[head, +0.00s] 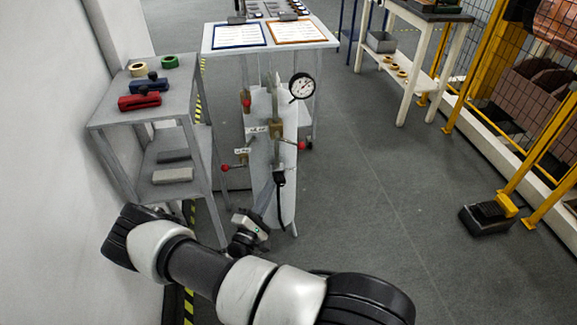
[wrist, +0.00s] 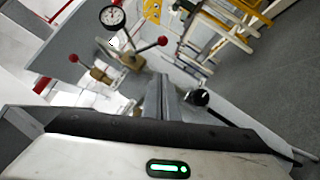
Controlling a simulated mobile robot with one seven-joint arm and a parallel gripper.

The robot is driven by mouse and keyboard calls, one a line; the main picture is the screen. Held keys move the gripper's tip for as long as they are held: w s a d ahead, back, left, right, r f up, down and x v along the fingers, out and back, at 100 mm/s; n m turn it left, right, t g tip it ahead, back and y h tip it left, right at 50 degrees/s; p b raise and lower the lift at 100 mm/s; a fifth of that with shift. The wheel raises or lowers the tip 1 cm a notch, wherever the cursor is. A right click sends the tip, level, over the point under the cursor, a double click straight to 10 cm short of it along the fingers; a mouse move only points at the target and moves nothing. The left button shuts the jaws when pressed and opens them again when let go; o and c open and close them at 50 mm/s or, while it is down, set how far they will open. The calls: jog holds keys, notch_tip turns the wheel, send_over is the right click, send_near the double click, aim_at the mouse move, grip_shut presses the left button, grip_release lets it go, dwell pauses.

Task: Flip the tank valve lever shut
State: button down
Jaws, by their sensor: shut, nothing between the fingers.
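A grey panel (head: 283,195) carries brass valves with red-knobbed levers and small white labels too small to read. One red knob is at the upper left (head: 246,97), one at the lower left (head: 226,167), one at the right (head: 302,145). I cannot tell which lever is the tank's. In the wrist view two red-knobbed levers show, left (wrist: 73,57) and right (wrist: 162,41), beyond my gripper (wrist: 163,92). My gripper's fingers are together and empty, apart from both knobs. In the head view my gripper (head: 249,224) is low in front of the panel, fingertips unclear.
A round gauge (head: 302,86) tops the panel; a black fitting (head: 279,178) hangs below it. A grey shelf (head: 106,116) with tape rolls and red and blue items stands close left. A table (head: 271,46) with clipboards is behind.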

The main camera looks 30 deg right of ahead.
aim_at(301, 149)
jog(key=s+d+b+x, duration=0.1)
jog(key=s+x, duration=0.1)
jog(key=x, duration=1)
jog(key=shift+d+r, duration=0.5)
jog(key=shift+d, duration=0.1)
jog(key=shift+d+r+n+t+b, duration=0.2)
jog(key=shift+d+n+t+b, duration=0.25)
jog(key=shift+n, duration=0.35)
jog(key=shift+s+d+r+n+t+p, duration=0.1)
jog(key=shift+d+r+n+t+p, duration=0.15)
jog(key=shift+n+t, duration=0.35)
jog(key=shift+s+d+r+n+t+p, duration=0.15)
jog(key=shift+r+n+t, duration=0.15)
jog(key=shift+n, duration=0.5)
jog(key=shift+d+r+p, duration=0.45)
jog(key=shift+r+p, duration=0.25)
jog(key=shift+p, duration=0.3)
jog(key=shift+d, duration=0.1)
